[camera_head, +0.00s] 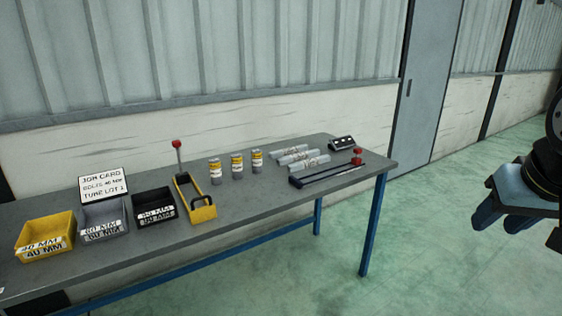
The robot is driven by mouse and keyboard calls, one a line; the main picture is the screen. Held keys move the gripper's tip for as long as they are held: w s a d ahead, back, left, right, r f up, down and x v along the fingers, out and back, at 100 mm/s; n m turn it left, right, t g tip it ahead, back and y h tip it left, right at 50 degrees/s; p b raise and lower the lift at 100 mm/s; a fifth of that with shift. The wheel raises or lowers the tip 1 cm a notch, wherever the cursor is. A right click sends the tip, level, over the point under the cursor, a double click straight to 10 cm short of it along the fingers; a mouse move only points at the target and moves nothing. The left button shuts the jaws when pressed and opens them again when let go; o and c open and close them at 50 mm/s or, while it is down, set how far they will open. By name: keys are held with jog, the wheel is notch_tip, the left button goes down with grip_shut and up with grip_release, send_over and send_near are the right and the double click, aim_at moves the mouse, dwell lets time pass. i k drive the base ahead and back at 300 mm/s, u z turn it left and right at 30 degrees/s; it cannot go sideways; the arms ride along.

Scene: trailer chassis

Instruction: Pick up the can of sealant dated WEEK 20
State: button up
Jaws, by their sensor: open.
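Three small cans stand upright in a row on the grey workbench: a left can (215,172), a middle can (237,166) and a right can (257,161). Each is grey with a yellow and white label. The print on the labels is too small to read, so I cannot tell which one says WEEK 20. My gripper (495,219) shows at the right edge with blue fingers. It is open and empty, away from the bench and over the green floor, far to the right of the cans.
On the workbench (300,212), left of the cans, are a yellow tool holder (203,214), a black bin (154,208), a grey bin (103,221), a yellow bin (46,236) and a job card (104,187). Clear tubes (297,156) and a black tray (328,173) lie right.

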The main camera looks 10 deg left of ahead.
aim_at(256, 153)
jog(key=z, duration=0.15)
jog(key=i, duration=0.15)
jog(key=z, duration=2.8)
jog(key=k, duration=2.15)
jog(key=z, duration=2)
jog(key=i, duration=0.1)
jog(key=u, duration=4.1)
